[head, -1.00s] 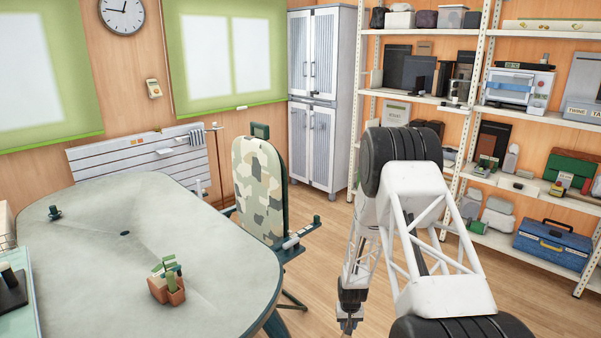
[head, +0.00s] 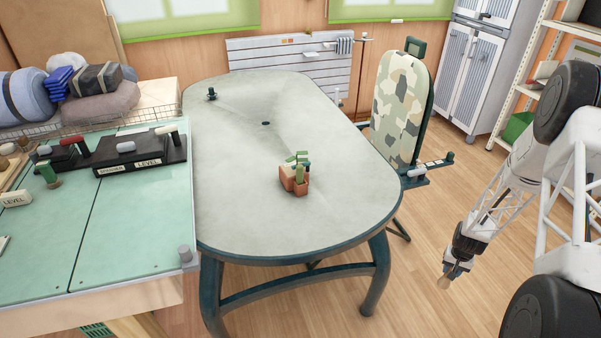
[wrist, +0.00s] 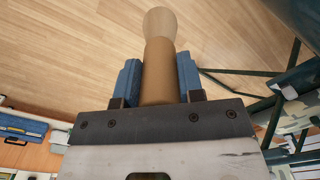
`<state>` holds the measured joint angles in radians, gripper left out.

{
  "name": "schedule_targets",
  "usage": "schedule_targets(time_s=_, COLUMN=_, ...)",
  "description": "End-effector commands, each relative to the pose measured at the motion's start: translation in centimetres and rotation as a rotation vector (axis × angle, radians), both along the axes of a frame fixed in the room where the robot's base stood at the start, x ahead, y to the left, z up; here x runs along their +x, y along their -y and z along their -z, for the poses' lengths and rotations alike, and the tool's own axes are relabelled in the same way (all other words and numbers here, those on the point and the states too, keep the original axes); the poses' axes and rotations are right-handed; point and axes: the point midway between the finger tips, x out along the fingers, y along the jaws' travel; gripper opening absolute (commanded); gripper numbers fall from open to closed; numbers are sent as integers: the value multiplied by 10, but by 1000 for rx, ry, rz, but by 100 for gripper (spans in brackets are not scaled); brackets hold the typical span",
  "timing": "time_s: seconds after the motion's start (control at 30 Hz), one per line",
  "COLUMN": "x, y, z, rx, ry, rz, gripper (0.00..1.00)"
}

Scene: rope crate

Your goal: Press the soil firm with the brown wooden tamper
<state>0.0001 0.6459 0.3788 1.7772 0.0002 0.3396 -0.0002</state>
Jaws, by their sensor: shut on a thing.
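My gripper (head: 457,264) hangs over the wooden floor, to the right of the grey table (head: 240,150). In the wrist view, its blue fingers (wrist: 158,85) are shut on the brown wooden tamper (wrist: 159,55). The tamper's paler rounded end points out beyond the fingers, and in the head view this end (head: 444,283) shows small below the gripper. A terracotta pot (head: 291,180) with a green plant stands on the table, well left of my gripper. Soil in the pot cannot be made out.
A camouflage-patterned chair (head: 402,105) stands between the table and my arm. A small dark object (head: 211,94) stands at the table's far left. Most of the tabletop is clear.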

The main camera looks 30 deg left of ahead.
Motion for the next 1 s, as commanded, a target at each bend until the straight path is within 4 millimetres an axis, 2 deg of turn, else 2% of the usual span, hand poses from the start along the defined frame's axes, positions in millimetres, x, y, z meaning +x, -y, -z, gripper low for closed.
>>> schedule_targets(time_s=0.47, x=0, y=0, z=0, rx=0, ry=0, rz=0, gripper=0)
schedule_targets(time_s=0.67, x=6, y=0, z=-8, rx=0, ry=1, rz=9, gripper=0)
schedule_targets(time_s=0.87, x=25, y=0, z=-36, rx=0, ry=4, rz=43, gripper=0)
schedule_targets(time_s=1.0, x=45, y=-1, z=-69, rx=0, ry=4, rz=81, gripper=0)
